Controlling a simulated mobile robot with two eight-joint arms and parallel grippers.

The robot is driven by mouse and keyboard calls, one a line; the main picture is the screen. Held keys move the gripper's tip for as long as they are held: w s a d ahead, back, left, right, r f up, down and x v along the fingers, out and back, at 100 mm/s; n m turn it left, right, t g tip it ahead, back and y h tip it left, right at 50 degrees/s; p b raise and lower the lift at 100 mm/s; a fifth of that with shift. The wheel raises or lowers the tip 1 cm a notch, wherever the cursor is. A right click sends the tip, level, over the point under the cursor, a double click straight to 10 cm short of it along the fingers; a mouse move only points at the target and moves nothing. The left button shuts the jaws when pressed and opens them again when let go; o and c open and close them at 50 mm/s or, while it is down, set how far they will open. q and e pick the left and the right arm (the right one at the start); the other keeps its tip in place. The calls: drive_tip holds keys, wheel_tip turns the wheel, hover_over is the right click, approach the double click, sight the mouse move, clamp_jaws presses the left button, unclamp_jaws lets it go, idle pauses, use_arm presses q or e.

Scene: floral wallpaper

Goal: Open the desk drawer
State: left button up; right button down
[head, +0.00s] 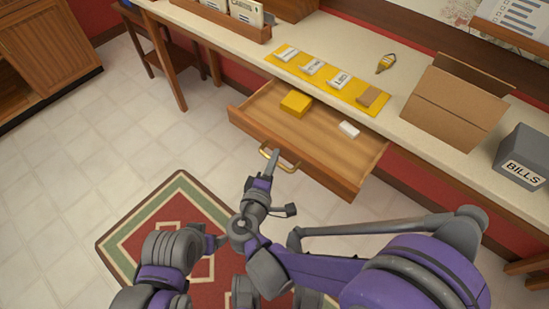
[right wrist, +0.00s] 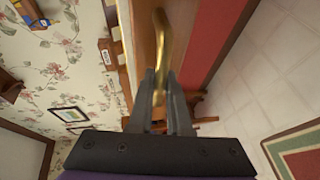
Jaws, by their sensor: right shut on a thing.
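The desk drawer (head: 330,174) is pulled out from under the long desk (head: 225,33), with its inside in plain view. A yellow box (head: 296,103) and a small white block (head: 349,129) lie in it. My right gripper (head: 274,158) is shut on the brass drawer handle (head: 268,151) at the drawer's front. In the right wrist view the handle (right wrist: 162,40) runs in between the two fingers (right wrist: 165,85). My left arm shows at the lower left of the head view.
On the desk are a yellow mat (head: 325,84) with several labelled items, a key (head: 385,63), an open cardboard box (head: 450,104) and a grey BILLS box (head: 524,157). A patterned rug (head: 150,225) lies on the floor. Tiled floor left of the drawer is clear.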

drive_tip(key=c, duration=1.2)
unclamp_jaws()
drive_tip(key=shift+o, duration=0.2)
drive_tip(key=p+v, duration=0.1)
drive_tip(key=v, duration=1)
drive_tip(key=shift+w, duration=0.15)
